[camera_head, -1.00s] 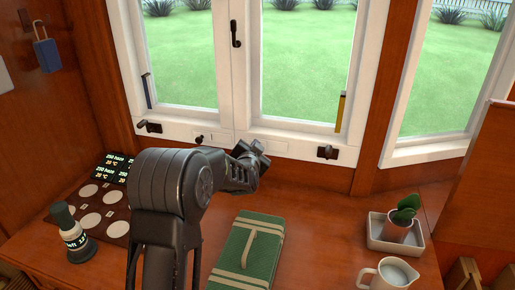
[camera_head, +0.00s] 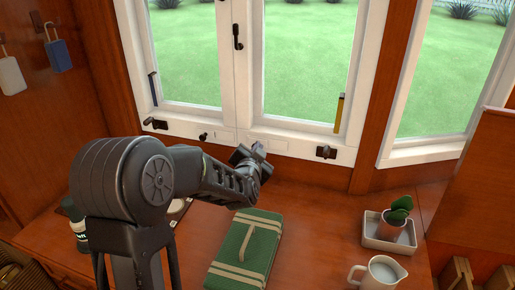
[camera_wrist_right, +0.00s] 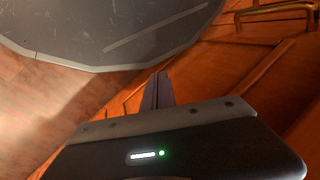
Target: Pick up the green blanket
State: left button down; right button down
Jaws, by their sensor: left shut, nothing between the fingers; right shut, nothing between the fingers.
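The green blanket (camera_head: 262,241) lies folded flat on the wooden desk, with tan stripes near its ends and a tan strap across its middle. My left gripper (camera_head: 258,151) is shut and empty, above the desk just beyond the blanket's far edge, near the window sill. It does not touch the blanket. In the right wrist view my right gripper (camera_wrist_right: 161,76) is shut with nothing in it, low over the wooden floor and beside orange-brown wooden furniture. My right gripper is not in the head view.
At the desk's right stand a plant in a white tray (camera_head: 369,241) and a white pitcher (camera_head: 380,274). A dark bottle (camera_head: 76,226) stands at the left, partly behind my arm. A wooden panel (camera_head: 477,190) rises at the right.

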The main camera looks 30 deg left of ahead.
aim_at(244, 260)
jog(key=k+l, duration=0.3)
jog(key=k, duration=0.15)
jog(key=k+l, duration=0.3)
jog(key=k, duration=0.2)
jog(key=k+l, duration=0.25)
jog(key=k, duration=0.2)
